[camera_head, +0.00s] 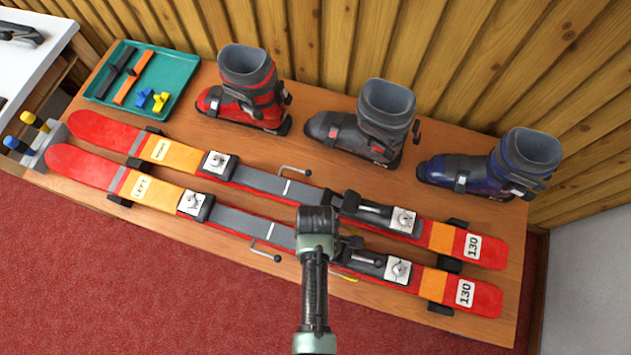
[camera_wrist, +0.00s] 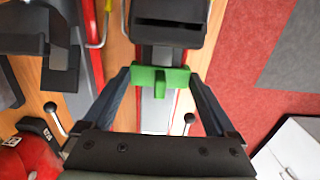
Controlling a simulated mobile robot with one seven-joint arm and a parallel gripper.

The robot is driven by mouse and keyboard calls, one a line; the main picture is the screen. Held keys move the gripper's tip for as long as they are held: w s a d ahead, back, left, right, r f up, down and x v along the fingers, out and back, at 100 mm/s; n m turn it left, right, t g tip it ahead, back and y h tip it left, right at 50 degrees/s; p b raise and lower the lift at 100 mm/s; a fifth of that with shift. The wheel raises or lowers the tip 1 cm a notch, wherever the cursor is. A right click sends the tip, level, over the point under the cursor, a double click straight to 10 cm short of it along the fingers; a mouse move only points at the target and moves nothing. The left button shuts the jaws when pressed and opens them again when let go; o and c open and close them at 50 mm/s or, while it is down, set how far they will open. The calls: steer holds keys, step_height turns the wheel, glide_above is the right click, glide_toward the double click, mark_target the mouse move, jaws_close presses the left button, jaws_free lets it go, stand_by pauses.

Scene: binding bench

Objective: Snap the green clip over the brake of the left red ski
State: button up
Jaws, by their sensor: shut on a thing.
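The left red ski (camera_head: 115,178), marked LEFT, lies on the bench as the nearer of two skis. Its brake arm (camera_head: 265,250) sticks out on the near side with a black knob, which also shows in the wrist view (camera_wrist: 188,118). My gripper (camera_head: 318,222) is over the middle of this ski, just left of the heel binding (camera_head: 372,262). In the wrist view my gripper (camera_wrist: 160,80) is shut on the green clip (camera_wrist: 160,78), held across the ski beside a black binding part. The arm hides the clip in the head view. I cannot tell whether it touches the ski.
The right red ski (camera_head: 100,133) lies behind. Red, grey and blue boots (camera_head: 250,95) (camera_head: 365,130) (camera_head: 495,168) stand at the back. A teal tray (camera_head: 185,62) holds straps and blue and yellow clips (camera_head: 150,98). A small yellow thing (camera_head: 347,278) shows beside the left ski.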

steer(key=shift+f, duration=0.2)
steer(key=o, duration=1.1)
steer(key=shift+o, duration=0.2)
steer(key=shift+r, duration=0.1)
steer(key=shift+r+p, duration=5)
steer(key=shift+p, duration=0.2)
steer(key=shift+w, duration=0.1)
